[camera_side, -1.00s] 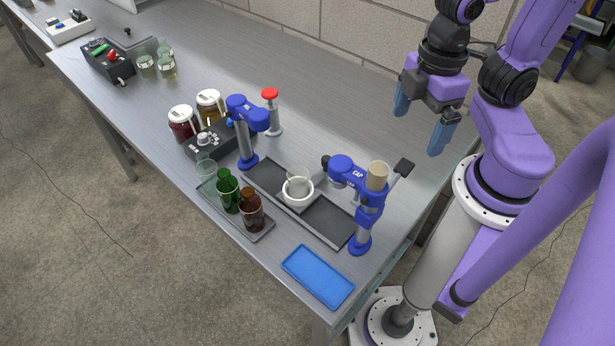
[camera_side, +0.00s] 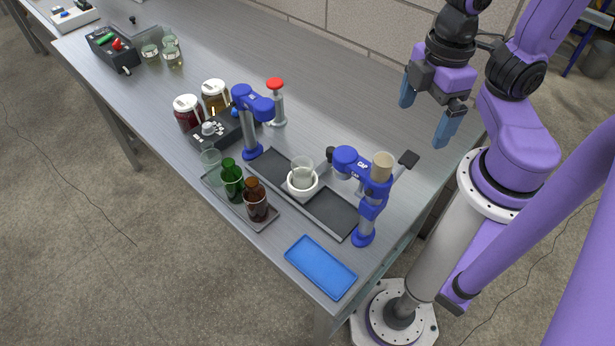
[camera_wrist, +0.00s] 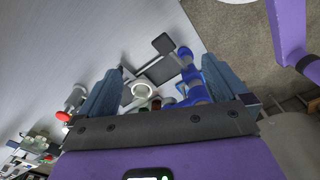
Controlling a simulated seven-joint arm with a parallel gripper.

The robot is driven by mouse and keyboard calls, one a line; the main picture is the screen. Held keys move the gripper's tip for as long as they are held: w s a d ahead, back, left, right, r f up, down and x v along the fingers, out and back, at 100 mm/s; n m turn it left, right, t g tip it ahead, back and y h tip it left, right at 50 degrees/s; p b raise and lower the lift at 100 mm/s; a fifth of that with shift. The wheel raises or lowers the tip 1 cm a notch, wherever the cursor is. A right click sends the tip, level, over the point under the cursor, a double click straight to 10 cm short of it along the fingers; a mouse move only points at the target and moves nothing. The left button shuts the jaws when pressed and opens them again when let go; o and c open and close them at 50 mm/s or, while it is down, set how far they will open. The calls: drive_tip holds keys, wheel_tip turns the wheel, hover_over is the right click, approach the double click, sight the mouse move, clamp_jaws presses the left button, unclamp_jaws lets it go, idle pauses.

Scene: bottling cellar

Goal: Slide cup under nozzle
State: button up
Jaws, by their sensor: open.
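A white ring-shaped cup holder (camera_side: 302,190) with a clear cup (camera_side: 303,168) in it sits on the dark track (camera_side: 331,211), between two blue stations. The nearer blue station, marked CAP (camera_side: 363,175), stands at the track's right end. The other blue station (camera_side: 251,107), with an arm reaching out over the bench, stands at the left end; I cannot make out its nozzle clearly. My gripper (camera_side: 424,117) is open and empty, high above the bench to the right of the track. The white holder also shows in the wrist view (camera_wrist: 141,90), between my fingers.
A tray (camera_side: 266,223) with a glass, a green bottle and a brown bottle lies in front of the track. A blue tray (camera_side: 320,267) is near the bench corner. Jars (camera_side: 187,111), a control box (camera_side: 210,132) and a red-topped pump (camera_side: 276,104) stand left.

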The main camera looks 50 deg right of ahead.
drive_tip(key=shift+w, duration=0.1)
drive_tip(key=c, duration=0.7)
drive_tip(key=shift+w+a, duration=0.15)
drive_tip(key=shift+w, duration=0.2)
drive_tip(key=shift+c, duration=1.1)
drive_tip(key=m, duration=0.4)
hover_over(331, 149)
drive_tip(key=shift+f, duration=0.6)
wheel_tip(331, 149, down, 17)
drive_tip(key=shift+r, duration=0.1)
